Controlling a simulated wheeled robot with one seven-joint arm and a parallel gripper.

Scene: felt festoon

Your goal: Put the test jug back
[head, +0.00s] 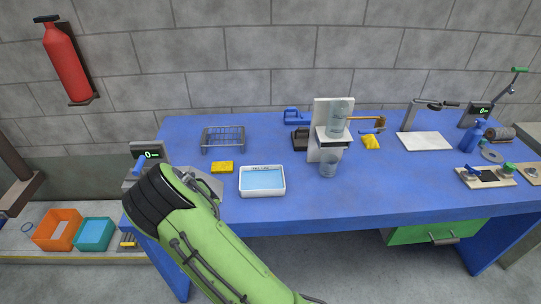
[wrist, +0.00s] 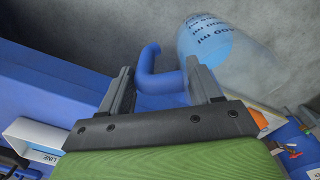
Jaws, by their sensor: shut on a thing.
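A white tray (head: 262,192) of blue liquid, a yellow sponge (head: 222,167) and a wire rack (head: 223,139) stand on the blue table (head: 400,190). A white stand (head: 315,150) holds clear vessels. A scale display (head: 149,154) is beside my arm.

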